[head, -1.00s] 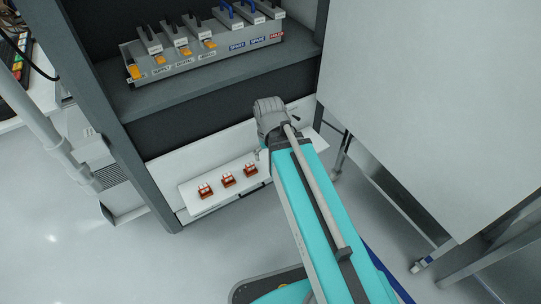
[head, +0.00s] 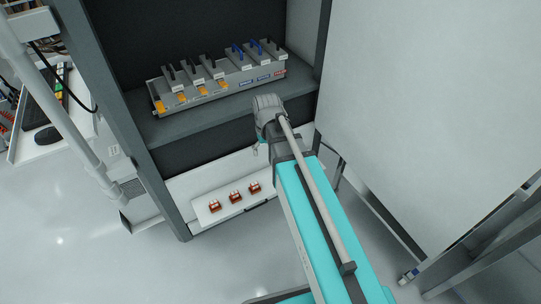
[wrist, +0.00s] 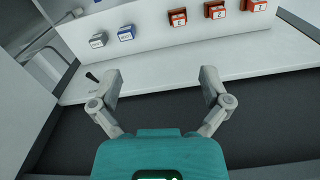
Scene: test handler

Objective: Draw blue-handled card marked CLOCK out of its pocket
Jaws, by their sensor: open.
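A grey card rack (head: 217,94) stands on the dark shelf in the head view. Several cards sit in its pockets. The left ones have black handles and orange tabs below. My gripper (wrist: 161,86) is open and empty in the wrist view. In the head view my arm's wrist is in front of the shelf edge, below and apart from the rack, and hides most of the gripper.
Below the shelf is a white ledge (head: 209,221) with three red blocks (head: 235,197). In the wrist view, red numbered blocks (wrist: 215,9), a grey block (wrist: 98,41) and a blue block (wrist: 126,33) show. Cabinet posts (head: 105,110) and a large white panel (head: 430,100) flank the shelf.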

